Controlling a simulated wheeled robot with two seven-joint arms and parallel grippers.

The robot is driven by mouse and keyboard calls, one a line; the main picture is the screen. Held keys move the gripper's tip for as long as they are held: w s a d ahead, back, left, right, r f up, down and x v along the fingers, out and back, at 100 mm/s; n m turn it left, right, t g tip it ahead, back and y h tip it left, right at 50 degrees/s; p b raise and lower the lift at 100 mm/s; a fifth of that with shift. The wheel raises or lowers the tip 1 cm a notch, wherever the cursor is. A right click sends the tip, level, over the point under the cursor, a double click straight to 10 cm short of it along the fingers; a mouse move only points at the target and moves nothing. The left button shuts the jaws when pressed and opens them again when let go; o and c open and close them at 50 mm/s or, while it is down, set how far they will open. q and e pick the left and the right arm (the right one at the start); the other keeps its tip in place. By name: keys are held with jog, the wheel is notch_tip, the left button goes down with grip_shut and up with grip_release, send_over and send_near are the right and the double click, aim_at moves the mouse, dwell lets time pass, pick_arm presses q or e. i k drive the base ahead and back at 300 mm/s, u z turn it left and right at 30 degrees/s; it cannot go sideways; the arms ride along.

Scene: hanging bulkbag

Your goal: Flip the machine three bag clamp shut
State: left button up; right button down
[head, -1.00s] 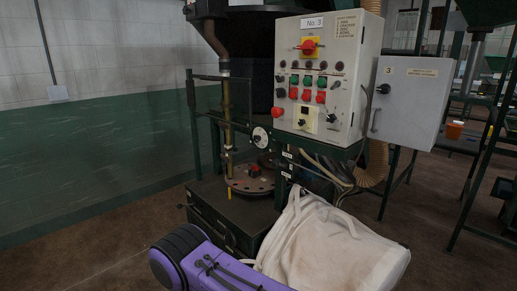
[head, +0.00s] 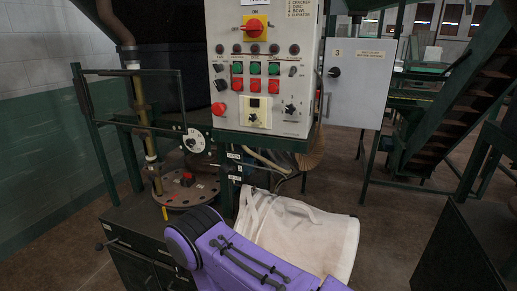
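Machine three's control panel (head: 264,75) fills the upper middle of the head view, with a red knob on yellow and rows of green and red buttons. The white bulk bag (head: 300,232) hangs low in front of the machine, its top creased and a strap loop showing. I cannot make out the bag clamp; the bag's upper left is close behind my purple arm link (head: 235,255). Neither gripper shows, so where they are relative to the bag is hidden.
A grey cabinet marked 3 (head: 357,83) stands right of the panel. A round flange plate (head: 186,193) sits on the machine's dark base at left. Green stairs (head: 455,95) rise at right, with a dark box-like thing (head: 460,252) below. Brown floor is open between bag and box.

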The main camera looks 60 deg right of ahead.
aim_at(224, 167)
jog(key=z, duration=0.45)
jog(key=i, duration=0.45)
jog(key=z, duration=0.4)
